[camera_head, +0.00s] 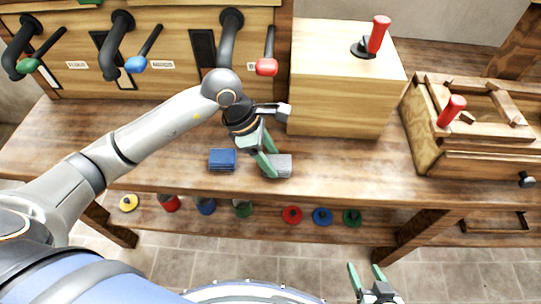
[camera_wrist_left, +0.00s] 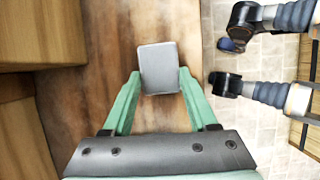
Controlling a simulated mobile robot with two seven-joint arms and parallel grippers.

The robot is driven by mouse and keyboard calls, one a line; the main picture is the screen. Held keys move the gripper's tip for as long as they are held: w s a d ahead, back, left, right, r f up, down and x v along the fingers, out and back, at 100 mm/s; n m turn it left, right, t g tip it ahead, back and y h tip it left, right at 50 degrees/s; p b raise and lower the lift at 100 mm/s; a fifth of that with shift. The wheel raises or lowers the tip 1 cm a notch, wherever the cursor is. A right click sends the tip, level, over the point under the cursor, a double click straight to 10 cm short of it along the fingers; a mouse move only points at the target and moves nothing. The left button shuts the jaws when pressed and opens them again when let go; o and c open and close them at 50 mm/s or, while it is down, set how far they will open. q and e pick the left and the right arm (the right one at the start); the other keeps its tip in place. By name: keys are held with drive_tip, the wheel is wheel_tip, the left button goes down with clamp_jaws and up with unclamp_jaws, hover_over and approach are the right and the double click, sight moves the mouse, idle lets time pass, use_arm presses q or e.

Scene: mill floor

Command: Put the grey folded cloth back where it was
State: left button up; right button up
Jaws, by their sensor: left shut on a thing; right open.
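The grey folded cloth (camera_head: 279,166) is at the front part of the wooden bench, at or just above its top; I cannot tell if it touches the wood. My left gripper (camera_head: 271,166) is shut on it. In the left wrist view the cloth (camera_wrist_left: 159,66) sits between the two green fingertips (camera_wrist_left: 160,82). My right gripper (camera_head: 366,268) is open and empty, low in front of the bench, over the floor.
A blue folded cloth (camera_head: 222,159) lies just left of the grey one. A wooden box with a red lever (camera_head: 340,105) stands behind. A framed wooden box (camera_head: 470,150) is at right. Several coloured round-topped items, including a red one (camera_head: 292,214), sit below the bench edge.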

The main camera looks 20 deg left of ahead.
use_arm(q)
drive_tip(key=shift+f, duration=0.1)
drive_tip(key=shift+f, duration=0.15)
drive_tip(key=o, duration=1.3)
drive_tip(key=shift+r, duration=0.35)
drive_tip(key=v, duration=1.1)
drive_tip(key=shift+a+r+p, duration=0.25)
drive_tip(key=shift+r+p, duration=0.05)
drive_tip(key=shift+r, duration=0.05)
drive_tip(key=shift+s, duration=0.1)
